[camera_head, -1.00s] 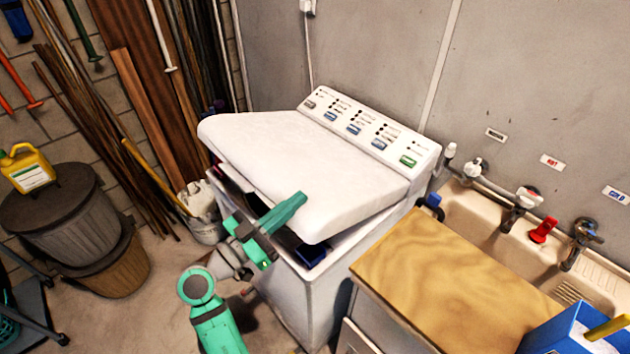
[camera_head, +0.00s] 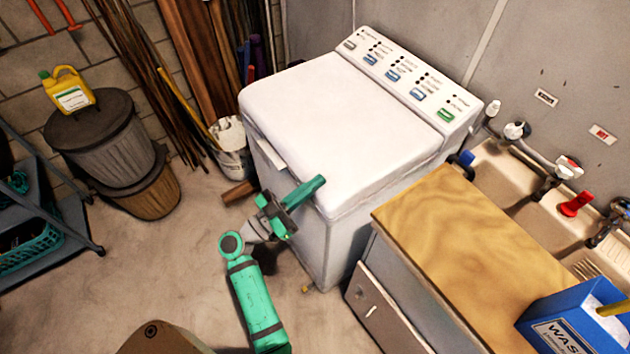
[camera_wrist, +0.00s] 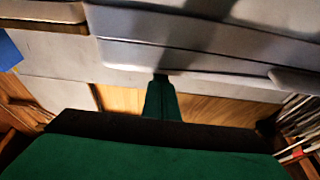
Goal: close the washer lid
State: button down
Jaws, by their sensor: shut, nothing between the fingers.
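The white washer (camera_head: 330,235) stands against the wall with its control panel at the back. Its white lid (camera_head: 345,125) lies flat and level on the body in the head view, with no opening visible beneath it. My green gripper (camera_head: 308,190) is at the lid's front edge, shut and empty. I cannot tell whether it touches the lid. In the wrist view the shut fingers (camera_wrist: 161,95) point at the washer's pale front edge (camera_wrist: 190,55).
A wooden-topped cabinet (camera_head: 460,240) and a sink (camera_head: 510,165) stand right of the washer. A blue box (camera_head: 575,325) sits at the lower right. A lidded bin (camera_head: 110,145), a white bucket (camera_head: 233,150) and leaning planks are left. The floor in front is fairly clear.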

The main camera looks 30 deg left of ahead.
jog(key=shift+s+d+f, duration=0.1)
jog(key=shift+f, duration=0.9)
notch_tip(320, 180, up, 5)
jog(key=s+a, duration=0.1)
jog(key=f+v, duration=0.1)
jog(key=v, duration=0.8)
jog(key=shift+d+f, duration=0.2)
jog(key=shift+w, duration=0.15)
